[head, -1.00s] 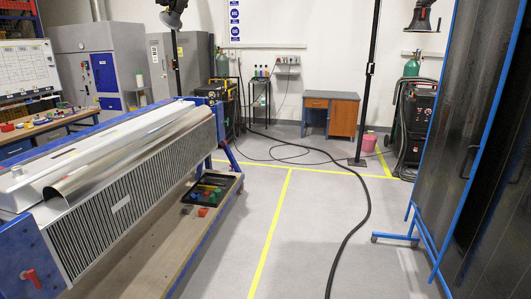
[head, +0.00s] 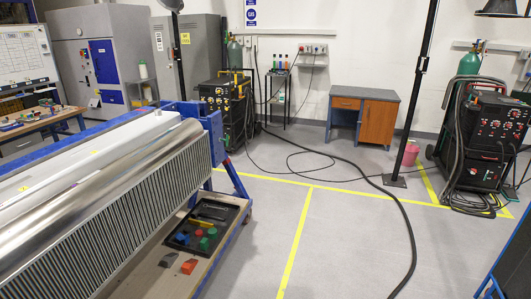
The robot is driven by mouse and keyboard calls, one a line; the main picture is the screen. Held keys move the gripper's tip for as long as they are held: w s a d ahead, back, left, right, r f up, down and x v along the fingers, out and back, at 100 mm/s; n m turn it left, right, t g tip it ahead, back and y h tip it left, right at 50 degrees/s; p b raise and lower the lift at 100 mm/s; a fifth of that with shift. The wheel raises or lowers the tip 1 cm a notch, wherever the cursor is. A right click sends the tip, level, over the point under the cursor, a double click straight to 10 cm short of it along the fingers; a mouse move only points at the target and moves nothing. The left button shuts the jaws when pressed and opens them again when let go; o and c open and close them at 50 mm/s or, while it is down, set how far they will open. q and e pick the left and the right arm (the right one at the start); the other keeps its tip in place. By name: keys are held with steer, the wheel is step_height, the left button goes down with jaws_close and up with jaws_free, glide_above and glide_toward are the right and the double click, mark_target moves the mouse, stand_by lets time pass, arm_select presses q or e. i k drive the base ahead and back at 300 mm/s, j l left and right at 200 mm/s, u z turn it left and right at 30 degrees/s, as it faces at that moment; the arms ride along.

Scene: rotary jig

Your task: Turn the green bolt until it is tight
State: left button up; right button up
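The jig's blue frame (head: 216,136) carries a long silver finned part (head: 110,200) on the left. No green bolt can be made out on the jig. Small green pieces (head: 211,232) lie in a black tray (head: 233,207) on the wooden shelf under the jig, too small to tell whether one is a bolt. Neither of my grippers is in view.
A red block (head: 189,266) lies on the shelf (head: 150,273) in front of the tray. A black cable (head: 400,215) crosses the open grey floor. A welding machine (head: 490,140) and a black post (head: 415,95) stand right; a desk (head: 379,121) stands behind.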

mark_target(227, 140)
steer(key=i+l+u, duration=0.25)
steer(key=i, duration=0.25)
steer(key=i+l+u, duration=0.2)
steer(key=i, duration=0.25)
